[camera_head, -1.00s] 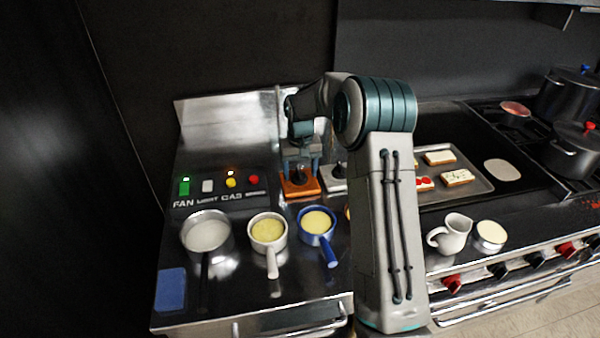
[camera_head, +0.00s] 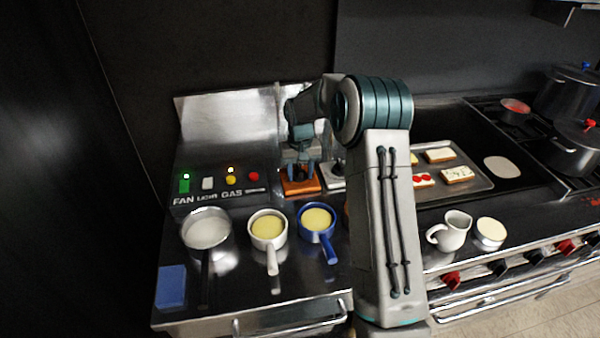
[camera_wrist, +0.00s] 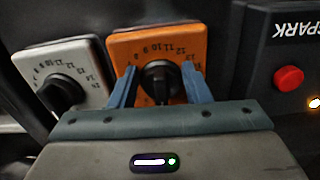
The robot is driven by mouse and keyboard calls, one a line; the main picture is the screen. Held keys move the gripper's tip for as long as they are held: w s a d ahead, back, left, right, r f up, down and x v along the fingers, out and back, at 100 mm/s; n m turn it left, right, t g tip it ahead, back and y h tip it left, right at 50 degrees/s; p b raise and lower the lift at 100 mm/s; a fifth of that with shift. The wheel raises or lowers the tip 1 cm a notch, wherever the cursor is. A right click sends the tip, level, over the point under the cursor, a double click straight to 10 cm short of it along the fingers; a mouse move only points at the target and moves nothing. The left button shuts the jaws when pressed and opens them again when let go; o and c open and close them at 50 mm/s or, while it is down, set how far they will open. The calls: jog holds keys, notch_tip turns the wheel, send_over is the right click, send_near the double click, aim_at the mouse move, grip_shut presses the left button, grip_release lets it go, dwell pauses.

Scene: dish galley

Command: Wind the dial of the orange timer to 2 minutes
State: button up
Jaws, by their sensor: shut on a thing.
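The orange timer (camera_head: 301,187) stands at the back of the steel counter. In the wrist view the timer (camera_wrist: 187,47) is an orange square plate with printed numbers and a black dial (camera_wrist: 160,80) in its middle. My gripper (camera_wrist: 158,84) has one blue finger on each side of the dial and is shut on it. In the head view my gripper (camera_head: 300,170) comes down onto the timer from above. The numbers at the lower part of the face are hidden behind the fingers and palm.
A white timer (camera_wrist: 64,78) with a black dial stands close beside the orange one. A black panel with a red button (camera_wrist: 288,79) is on the other side. Several pans, one being a blue pan (camera_head: 316,220), stand in front.

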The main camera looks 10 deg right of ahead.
aim_at(297, 175)
jog(key=m+b, duration=0.2)
jog(key=m, duration=0.1)
jog(key=shift+w+a, duration=0.1)
jog(key=shift+a, duration=0.15)
jog(key=shift+a+m+b, duration=0.2)
jog(key=shift+m+b, duration=0.25)
jog(key=shift+m, duration=1.25)
jog(key=shift+w, duration=0.1)
jog(key=o, duration=1)
jog(key=shift+c, duration=0.2)
jog(key=shift+r, duration=0.15)
notch_tip(297, 175, up, 14)
jog(key=b, duration=0.1)
jog(key=shift+f, duration=0.2)
